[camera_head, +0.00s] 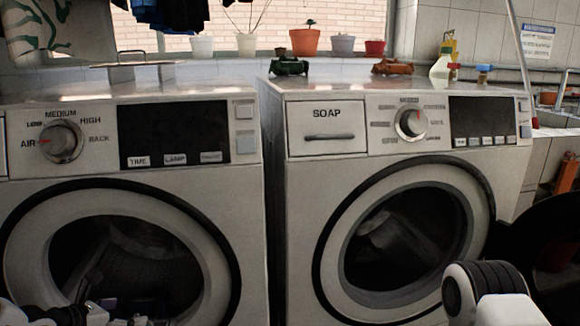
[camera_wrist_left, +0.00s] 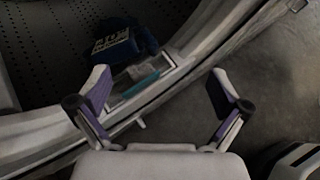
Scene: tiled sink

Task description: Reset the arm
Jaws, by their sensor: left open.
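My left gripper (camera_head: 75,314) shows only in part at the bottom left of the head view, in front of the left machine (camera_head: 250,190). In the left wrist view my left gripper (camera_wrist_left: 159,75) is open, its two purple-padded fingers wide apart with nothing held between them. It is over the rim (camera_wrist_left: 190,52) of a round opening. A dark blue item with lettering (camera_wrist_left: 115,45) lies inside the perforated drum (camera_wrist_left: 40,50), apart from the fingers. A white and black link of my right arm shows at the lower right of the head view; the right gripper is not seen.
A right machine (camera_head: 300,185) with a soap drawer (camera_head: 325,127) stands beside the left one. Flower pots (camera_head: 305,42) line the sill behind. A spray bottle (camera_head: 442,65) stands at the back right. A grey floor (camera_wrist_left: 270,80) lies outside the opening.

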